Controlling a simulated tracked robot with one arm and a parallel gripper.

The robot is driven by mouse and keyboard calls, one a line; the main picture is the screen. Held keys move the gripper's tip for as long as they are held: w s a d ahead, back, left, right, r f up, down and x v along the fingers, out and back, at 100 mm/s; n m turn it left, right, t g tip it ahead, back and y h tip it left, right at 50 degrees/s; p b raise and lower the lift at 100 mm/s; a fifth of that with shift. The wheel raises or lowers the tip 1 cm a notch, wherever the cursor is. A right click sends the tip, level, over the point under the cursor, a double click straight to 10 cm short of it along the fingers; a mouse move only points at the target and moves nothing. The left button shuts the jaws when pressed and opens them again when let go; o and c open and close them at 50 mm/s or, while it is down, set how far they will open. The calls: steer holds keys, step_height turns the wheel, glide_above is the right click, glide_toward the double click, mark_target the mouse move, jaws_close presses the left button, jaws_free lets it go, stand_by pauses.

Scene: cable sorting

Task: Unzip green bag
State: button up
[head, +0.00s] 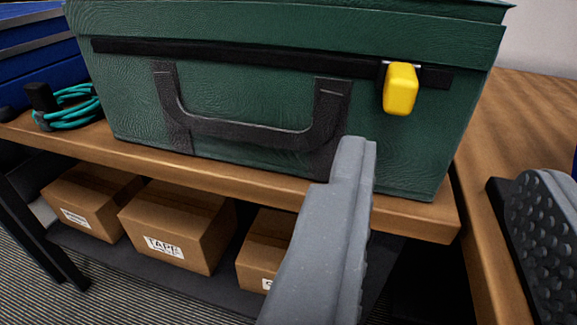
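The green bag (245,110) stands on a wooden table and fills the upper middle of the head view. A black zipper strip (250,57) runs across its front. A yellow zipper pull (400,89) hangs near the strip's right end. A black handle (245,131) is on the bag's front, below the strip. My gripper (448,170) is open, with its two grey fingers far apart. The left finger overlaps the bag's lower front in the picture, and the right finger is at the right edge. The yellow pull is above the gap between them, with nothing gripping it.
A coiled teal cable (70,106) lies left of the bag, by a blue case (40,55). Cardboard boxes (175,228) sit on the shelf below the table (200,177). Another wooden surface (515,125) is at the right.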

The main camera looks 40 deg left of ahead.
mark_target(405, 92)
steer(key=b+x, duration=0.1)
steer(key=x, duration=0.3)
steer(key=b+x, duration=0.1)
steer(key=x, duration=0.2)
steer(key=b+x, duration=0.1)
steer(key=x, duration=0.3)
steer(key=shift+w+a+f, duration=0.2)
steer(key=shift+a+f, duration=0.15)
steer(key=shift+a, duration=0.05)
steer(key=shift+x, duration=0.9)
steer(key=shift+r, duration=0.2)
jaws_close()
steer(key=shift+w+d+r+p, duration=0.15)
steer(key=shift+d+p, duration=0.35)
steer(key=shift+p, duration=0.65)
steer(key=shift+d, duration=0.15)
